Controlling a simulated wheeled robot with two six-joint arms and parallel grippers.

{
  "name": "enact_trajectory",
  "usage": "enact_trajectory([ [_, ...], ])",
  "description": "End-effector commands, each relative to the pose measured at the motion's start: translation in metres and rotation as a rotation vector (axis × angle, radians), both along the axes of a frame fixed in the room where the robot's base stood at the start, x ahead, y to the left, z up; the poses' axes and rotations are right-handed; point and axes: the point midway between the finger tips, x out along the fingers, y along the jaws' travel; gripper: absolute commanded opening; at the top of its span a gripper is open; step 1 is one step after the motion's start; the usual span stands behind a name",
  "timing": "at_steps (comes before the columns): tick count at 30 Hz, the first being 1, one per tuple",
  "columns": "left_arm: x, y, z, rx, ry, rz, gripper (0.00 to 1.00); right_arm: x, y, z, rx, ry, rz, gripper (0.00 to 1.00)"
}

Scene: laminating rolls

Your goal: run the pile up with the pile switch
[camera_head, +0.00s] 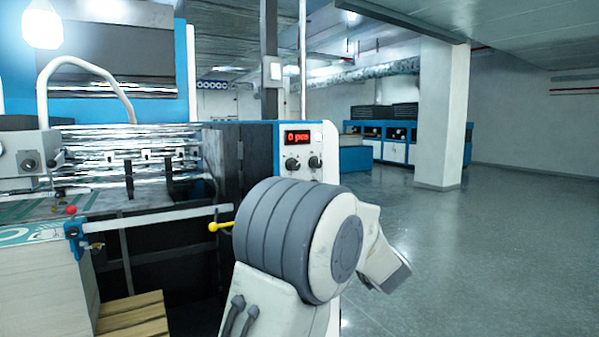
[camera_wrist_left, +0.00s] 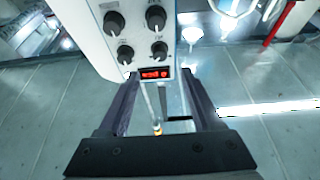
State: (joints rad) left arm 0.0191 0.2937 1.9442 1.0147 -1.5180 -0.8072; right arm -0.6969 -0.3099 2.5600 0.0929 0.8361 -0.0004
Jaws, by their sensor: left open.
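The machine's white control panel (camera_head: 306,150) has a red display (camera_head: 298,137) reading about "0 pcs", with dark knobs (camera_head: 292,163) below it. In the left wrist view the panel (camera_wrist_left: 95,35) appears upside down, with several dark knobs (camera_wrist_left: 157,18) and the lit display (camera_wrist_left: 153,73). Their labels are too small to read, so I cannot tell which one is the pile switch. The pile (camera_head: 40,290) of sheets stands at the left in the head view. My left gripper (camera_wrist_left: 158,85) is open and empty, its fingers pointing toward the panel's display end. My right gripper is not in view.
A wooden pallet (camera_head: 130,315) lies at the pile's foot. My own grey and white arm joint hides the machine's lower right side. The floor (camera_head: 480,250) to the right is clear, with a white pillar (camera_head: 440,110) behind.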

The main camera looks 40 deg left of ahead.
Motion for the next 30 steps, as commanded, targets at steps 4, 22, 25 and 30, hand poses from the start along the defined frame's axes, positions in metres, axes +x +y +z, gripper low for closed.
enact_trajectory([
  [4, 0.006, 0.019, 0.011, 0.001, -0.001, 0.006, 0.66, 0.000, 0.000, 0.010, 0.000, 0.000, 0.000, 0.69],
  [22, 0.035, 0.084, 0.039, 0.001, 0.000, -0.003, 0.66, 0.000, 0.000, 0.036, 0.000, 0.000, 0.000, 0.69],
  [25, 0.036, 0.084, 0.039, 0.001, 0.000, -0.004, 0.66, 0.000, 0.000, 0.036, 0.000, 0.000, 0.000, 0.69],
  [30, 0.035, 0.084, 0.039, 0.002, -0.001, -0.004, 0.55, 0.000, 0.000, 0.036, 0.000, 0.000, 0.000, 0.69],
])
